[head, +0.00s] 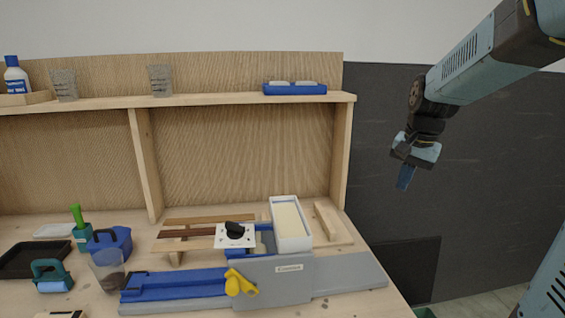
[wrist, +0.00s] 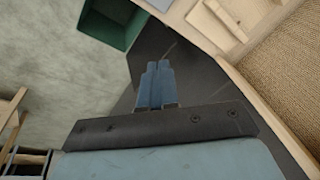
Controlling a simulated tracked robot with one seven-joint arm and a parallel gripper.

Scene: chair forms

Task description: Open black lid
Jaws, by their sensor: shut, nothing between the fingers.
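No plainly marked black lid shows. A black knob-like piece (head: 235,230) sits on a white square plate (head: 222,241) at the middle of the bench. A blue container (head: 110,243) with a dark handle-like part on top stands to the left; I cannot tell which of these is the lid. My gripper (head: 404,180) hangs in the air right of the bench, well apart from both, shut and empty. Its two blue fingers also show together in the wrist view (wrist: 155,82). Neither piece can be made out in the wrist view.
A grey and blue tool with a yellow knob (head: 240,283) lies along the bench front. A white box (head: 290,223) stands behind it. A shelf (head: 200,101) runs above the bench. A green bin (wrist: 112,22) stands on the floor. The space around my gripper is free.

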